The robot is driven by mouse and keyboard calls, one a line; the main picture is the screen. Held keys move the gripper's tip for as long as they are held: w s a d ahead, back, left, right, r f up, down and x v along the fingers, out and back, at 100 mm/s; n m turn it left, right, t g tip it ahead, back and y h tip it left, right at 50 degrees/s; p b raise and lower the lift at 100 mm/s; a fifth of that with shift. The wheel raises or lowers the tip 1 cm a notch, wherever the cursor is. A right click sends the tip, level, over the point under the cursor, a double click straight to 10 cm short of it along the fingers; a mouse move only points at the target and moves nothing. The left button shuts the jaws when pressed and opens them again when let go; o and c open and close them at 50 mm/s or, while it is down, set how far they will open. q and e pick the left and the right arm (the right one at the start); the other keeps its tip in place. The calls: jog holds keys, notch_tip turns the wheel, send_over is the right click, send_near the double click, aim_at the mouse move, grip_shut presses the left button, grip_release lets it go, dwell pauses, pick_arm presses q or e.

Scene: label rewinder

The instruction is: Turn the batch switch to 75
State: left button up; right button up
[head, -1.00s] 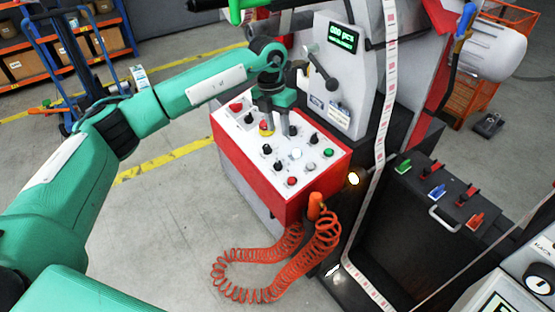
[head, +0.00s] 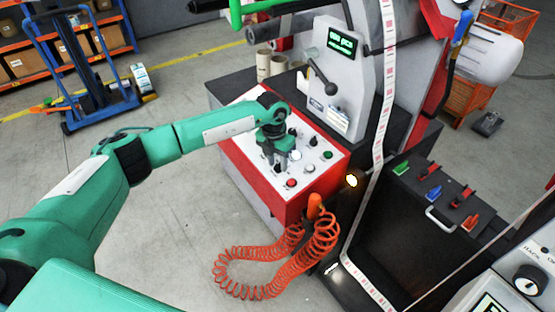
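The white-topped control panel (head: 319,165) on a red box carries several black knobs and coloured buttons. The labels are too small to read, so I cannot tell which knob is the batch switch. My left gripper (head: 277,164) points down over the left middle of the panel, low among the knobs. It hides part of the panel, and I cannot tell whether its fingers touch or hold a knob. A black knob (head: 313,140) stands clear to its right. My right gripper is not in view.
A black lever (head: 322,77) and a green-lit display (head: 342,43) are on the grey machine housing behind the panel. An orange coiled hose (head: 245,272) hangs in front. A white label web (head: 378,150) runs down to the right. A blue trolley (head: 85,80) stands far left.

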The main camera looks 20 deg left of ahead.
pick_arm(q)
jog(key=shift+f, duration=0.15)
grip_shut()
jog(key=shift+f+m+b, duration=0.1)
jog(key=shift+m+b, duration=0.4)
jog(key=shift+b, duration=0.25)
jog(key=m+b, duration=0.2)
jog(key=m+t+y+b, duration=0.1)
jog(key=m+b, duration=0.1)
jog(key=b, duration=0.1)
jog(key=shift+s+d+m, duration=0.1)
jog(key=shift+d+m, duration=0.1)
jog(key=shift+m, duration=0.2)
jog(key=shift+s+m+y+b, duration=0.1)
jog(key=shift+m+y+b, duration=0.2)
jog(key=shift+m+b, duration=0.5)
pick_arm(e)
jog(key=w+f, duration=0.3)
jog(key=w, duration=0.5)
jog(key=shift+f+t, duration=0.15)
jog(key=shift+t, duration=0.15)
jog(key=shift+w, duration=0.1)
pick_arm(q)
grip_release()
jog(key=shift+r, duration=0.2)
